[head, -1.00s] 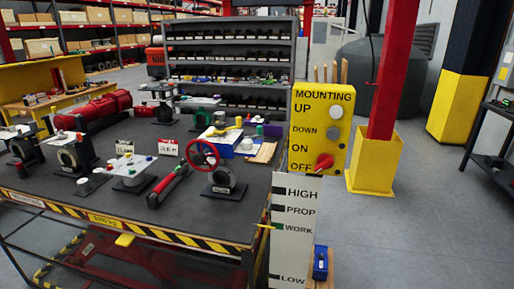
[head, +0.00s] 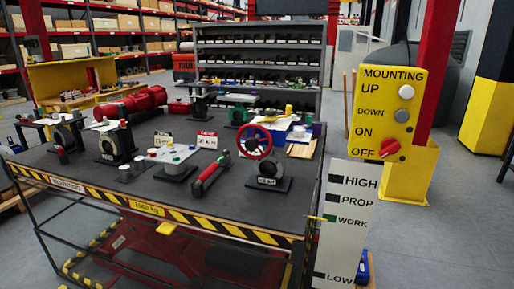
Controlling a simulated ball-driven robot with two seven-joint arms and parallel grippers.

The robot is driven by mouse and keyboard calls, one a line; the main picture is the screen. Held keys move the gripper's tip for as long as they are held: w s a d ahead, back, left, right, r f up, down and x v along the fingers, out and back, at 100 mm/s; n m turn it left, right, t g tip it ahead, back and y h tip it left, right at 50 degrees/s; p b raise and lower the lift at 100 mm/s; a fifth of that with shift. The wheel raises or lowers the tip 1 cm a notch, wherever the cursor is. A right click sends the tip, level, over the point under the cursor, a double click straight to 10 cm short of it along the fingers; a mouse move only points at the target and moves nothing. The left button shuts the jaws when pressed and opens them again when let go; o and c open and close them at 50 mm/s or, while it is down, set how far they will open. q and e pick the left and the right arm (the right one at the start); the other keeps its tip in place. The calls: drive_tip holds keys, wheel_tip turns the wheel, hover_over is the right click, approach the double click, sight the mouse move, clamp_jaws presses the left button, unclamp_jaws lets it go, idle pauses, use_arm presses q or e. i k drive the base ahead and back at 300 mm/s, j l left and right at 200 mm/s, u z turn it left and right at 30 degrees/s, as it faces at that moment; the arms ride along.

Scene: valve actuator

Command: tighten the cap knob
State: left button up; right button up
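I cannot tell which part is the cap knob. A white plate with small coloured knobs (head: 172,154) sits on a round pedestal on the dark worktable (head: 130,198). A valve with a red handwheel (head: 256,142) stands on a black base to the right. Behind, at the left, lies a long red cylindrical body (head: 140,103). Neither of my grippers shows in the head view.
A red-and-black tool (head: 210,174) lies between plate and handwheel. A yellow MOUNTING panel (head: 389,112) with a red knob and a white HIGH-to-LOW level board (head: 345,222) stand at the table's right end. The front strip is mostly bare. Shelves (head: 260,62) stand behind.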

sight(269, 112)
drive_tip(key=i+j+z, duration=0.75)
drive_tip(key=i+j, duration=0.2)
drive_tip(key=j, duration=0.25)
